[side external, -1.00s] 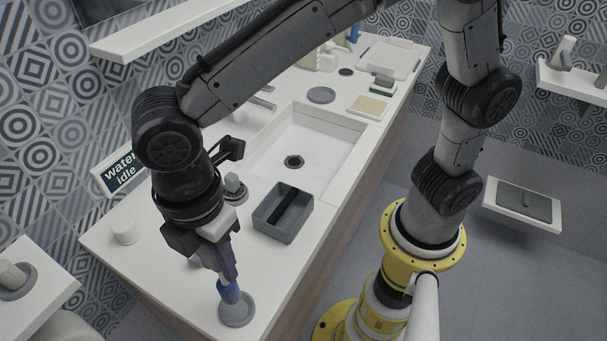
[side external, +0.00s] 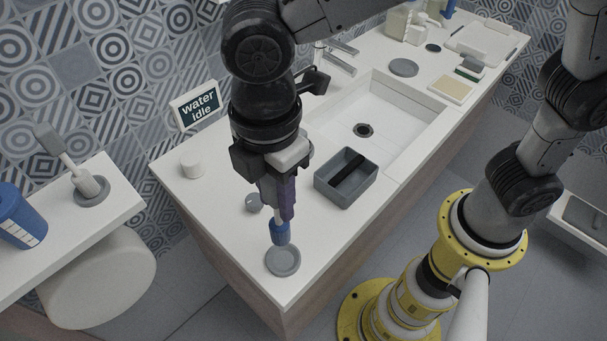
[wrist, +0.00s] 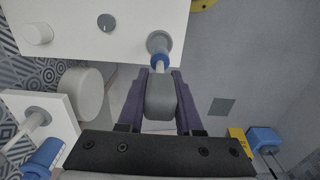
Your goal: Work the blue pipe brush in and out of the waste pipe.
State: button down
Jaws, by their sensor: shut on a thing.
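The blue pipe brush (side external: 279,232) is upright in my gripper (side external: 278,212). Its blue part points down over a round grey dish (side external: 284,265) at the near end of the counter and looks slightly clear of it. In the wrist view my gripper (wrist: 160,78) has its purple fingers on both sides of the brush's grey handle (wrist: 160,100), with the blue collar (wrist: 161,60) beyond, in front of the dish (wrist: 158,40). The round dark drain opening (side external: 363,130), apparently the waste pipe, is in the white basin (side external: 408,118), away from the brush.
A grey box with a dark divider (side external: 346,188) stands between the brush and the basin. A white cylinder (side external: 192,164), a grey knob (side external: 254,204) and a "water idle" sign (side external: 199,105) are to the left. A tap (side external: 335,60) stands behind the basin.

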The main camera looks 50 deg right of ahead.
notch_tip(320, 180, up, 4)
jog(key=shift+r, duration=0.25)
jog(key=w+d+m, duration=0.5)
jog(key=w+d, duration=0.2)
jog(key=d, duration=0.3)
jog(key=w+d+m, duration=0.4)
jog(key=w+d, duration=0.4)
jog(key=d, duration=0.2)
jog(key=m, duration=0.9)
send_over(371, 140)
jog(key=w+d, duration=0.1)
jog(key=w, duration=0.3)
notch_tip(371, 140, down, 16)
jog(key=shift+s+d+f, duration=0.1)
jog(key=shift+f, duration=1.15)
jog(key=shift+d+f, duration=0.1)
jog(key=shift+f, duration=1.1)
notch_tip(371, 140, down, 6)
